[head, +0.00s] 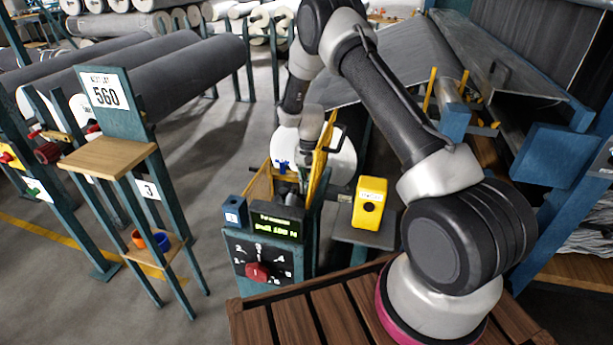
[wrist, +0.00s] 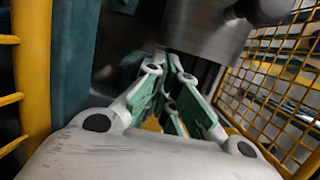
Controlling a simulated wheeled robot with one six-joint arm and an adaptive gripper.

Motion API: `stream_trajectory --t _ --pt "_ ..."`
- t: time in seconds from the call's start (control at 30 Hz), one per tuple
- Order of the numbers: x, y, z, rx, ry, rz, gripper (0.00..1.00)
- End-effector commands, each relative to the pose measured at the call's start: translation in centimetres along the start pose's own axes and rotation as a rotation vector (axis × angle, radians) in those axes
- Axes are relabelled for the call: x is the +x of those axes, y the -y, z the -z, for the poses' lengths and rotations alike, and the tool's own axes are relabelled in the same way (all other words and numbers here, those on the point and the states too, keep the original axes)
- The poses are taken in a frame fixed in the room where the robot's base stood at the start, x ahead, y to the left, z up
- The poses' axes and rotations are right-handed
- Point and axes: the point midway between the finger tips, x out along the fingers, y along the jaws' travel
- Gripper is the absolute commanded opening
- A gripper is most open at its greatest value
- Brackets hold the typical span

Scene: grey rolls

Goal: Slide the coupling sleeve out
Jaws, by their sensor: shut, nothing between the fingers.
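A grey metal cylinder (wrist: 205,28), which looks like the coupling sleeve, fills the top of the wrist view. A rounded dark end (wrist: 262,8) sticks out at its right. My gripper (wrist: 172,75) is shut and empty, its green-padded fingers pointing at the cylinder's lower edge. I cannot tell whether they touch it. In the head view, my gripper (head: 290,185) is down inside the yellow-guarded bay behind the control panel (head: 262,258). The fingertips and sleeve are too small and covered to make out there.
A yellow mesh guard (wrist: 270,85) stands close on the right of my gripper, and a yellow frame (wrist: 32,70) on the left. The panel has a red knob (head: 257,271) and a green-lit display (head: 277,228). A yellow box (head: 369,203) stands to the right.

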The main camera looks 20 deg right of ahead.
Motion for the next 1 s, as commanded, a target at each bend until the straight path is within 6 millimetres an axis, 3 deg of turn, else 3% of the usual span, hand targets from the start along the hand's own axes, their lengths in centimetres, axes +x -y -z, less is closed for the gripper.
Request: stream_trajectory --t 0.43,0.8,1.0 --pt "0.5 0.0 -0.2 -0.001 0.0 0.0 0.0" --pt "2.1 0.1 -6.7 -0.002 0.002 -0.001 0.0" --pt "2.3 0.0 -7.5 0.0 0.001 0.0 0.0"
